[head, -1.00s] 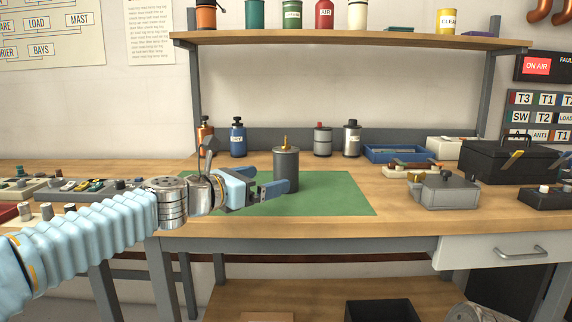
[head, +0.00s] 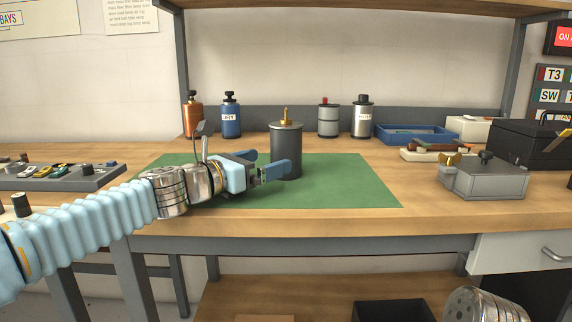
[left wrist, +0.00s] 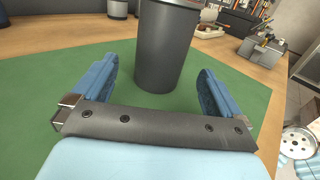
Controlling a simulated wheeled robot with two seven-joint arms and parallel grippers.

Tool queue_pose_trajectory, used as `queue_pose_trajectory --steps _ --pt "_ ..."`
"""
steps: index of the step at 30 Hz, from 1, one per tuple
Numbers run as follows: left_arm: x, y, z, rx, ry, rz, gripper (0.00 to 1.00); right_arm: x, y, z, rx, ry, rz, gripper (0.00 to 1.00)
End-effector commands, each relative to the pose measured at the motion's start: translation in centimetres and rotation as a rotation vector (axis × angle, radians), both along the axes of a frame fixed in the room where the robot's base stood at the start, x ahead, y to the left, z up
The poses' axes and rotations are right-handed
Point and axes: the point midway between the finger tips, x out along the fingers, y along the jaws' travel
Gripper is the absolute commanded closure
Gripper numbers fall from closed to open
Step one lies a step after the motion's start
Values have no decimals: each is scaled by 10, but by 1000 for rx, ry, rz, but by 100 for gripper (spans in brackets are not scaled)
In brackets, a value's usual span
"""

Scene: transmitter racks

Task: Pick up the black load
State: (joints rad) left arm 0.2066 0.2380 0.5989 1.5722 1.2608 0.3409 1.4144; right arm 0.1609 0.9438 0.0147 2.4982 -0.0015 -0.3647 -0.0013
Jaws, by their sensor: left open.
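The black load is a dark grey cylinder (head: 286,152) with a brass tip on top. It stands upright on the green mat (head: 350,187) on the bench. My left gripper (head: 268,167) is open beside it, coming from the left. In the left wrist view the dark cylinder (left wrist: 163,50) stands just ahead of and between the two blue fingers (left wrist: 152,88), with green mat showing on both sides. I see no contact. My right gripper is not clearly in view; only a metallic part of mine shows at the lower right.
Behind the mat stand a copper bottle (head: 192,115), a blue bottle (head: 231,116) and two metal canisters (head: 328,119). A blue tray (head: 415,134) and a grey metal box (head: 484,180) are on the right. A shelf (head: 340,7) overhangs the back. The mat's front right is clear.

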Motion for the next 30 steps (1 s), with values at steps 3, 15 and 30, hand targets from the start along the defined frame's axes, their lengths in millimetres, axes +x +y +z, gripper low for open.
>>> queue_pose_trajectory --steps 3,15,30 --pt "8 -9 5 -2 1 -4 0 0 2 9 4 -1 5 57" --pt "47 -49 6 -1 1 -5 0 -2 8 28 12 2 15 57" --pt "50 -51 4 -1 1 -2 32 -3 9 27 12 3 16 57"
